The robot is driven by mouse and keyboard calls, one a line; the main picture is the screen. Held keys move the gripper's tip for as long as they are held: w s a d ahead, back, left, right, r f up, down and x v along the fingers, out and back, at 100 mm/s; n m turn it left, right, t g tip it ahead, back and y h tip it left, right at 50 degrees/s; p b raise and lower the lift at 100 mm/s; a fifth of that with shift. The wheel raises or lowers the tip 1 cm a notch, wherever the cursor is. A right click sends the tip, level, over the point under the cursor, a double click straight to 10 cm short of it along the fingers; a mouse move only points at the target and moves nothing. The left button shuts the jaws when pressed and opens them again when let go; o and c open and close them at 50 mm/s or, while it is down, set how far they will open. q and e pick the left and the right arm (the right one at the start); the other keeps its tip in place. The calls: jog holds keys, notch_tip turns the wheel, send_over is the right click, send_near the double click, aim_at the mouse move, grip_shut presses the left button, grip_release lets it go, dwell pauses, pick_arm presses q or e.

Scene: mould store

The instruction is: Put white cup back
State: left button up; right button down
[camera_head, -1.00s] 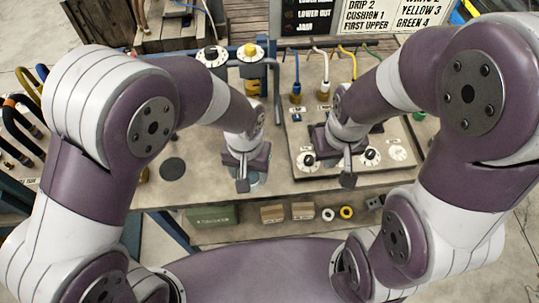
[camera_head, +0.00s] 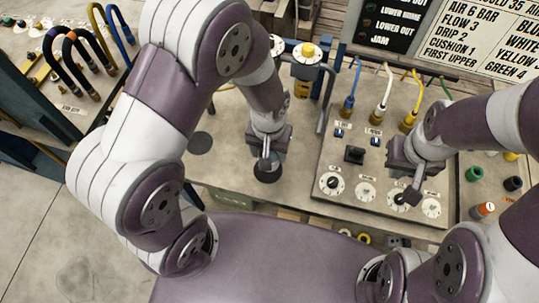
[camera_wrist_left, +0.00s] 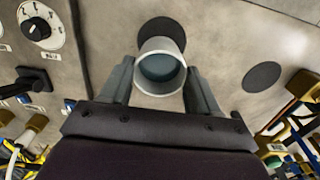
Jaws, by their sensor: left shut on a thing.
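The white cup (camera_wrist_left: 161,68) shows in the left wrist view, its round mouth toward the camera and its inside grey-blue. My left gripper (camera_wrist_left: 160,76) is shut on it, one finger on each side. A dark round spot (camera_wrist_left: 164,29) on the bench shows just beyond the cup, partly covered by it. In the head view my left gripper (camera_head: 266,158) is over the near dark spot (camera_head: 267,174); the cup is mostly hidden there. My right gripper (camera_head: 410,190) is over the dials at right; its finger gap cannot be made out.
A second dark spot (camera_head: 200,142) on the bench is bare. A panel (camera_head: 325,150) with dials, switches and coloured hoses fills the bench's right part. A yellow-topped knob unit (camera_head: 308,50) stands behind my left gripper. Coloured plugs (camera_head: 474,174) are at far right.

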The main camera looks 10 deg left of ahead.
pick_arm(q)
jog(key=f, duration=0.3)
jog(key=shift+s+a, duration=0.25)
jog(key=shift+f, duration=0.35)
jog(key=shift+w+d, duration=0.1)
jog(key=shift+w, duration=0.1)
jog(key=shift+s+f, duration=0.1)
jog(key=shift+f, duration=0.15)
jog(key=o, duration=1.1)
jog(key=shift+r, duration=0.1)
jog(key=shift+o, duration=0.2)
notch_tip(320, 180, up, 12)
jog(key=s+a+r+t, duration=0.1)
jog(key=s+a+r, duration=0.1)
jog(key=a, duration=0.6)
jog(key=shift+s+a+r, duration=0.3)
jog(key=shift+s+a, duration=0.1)
jog(key=shift+s, duration=0.25)
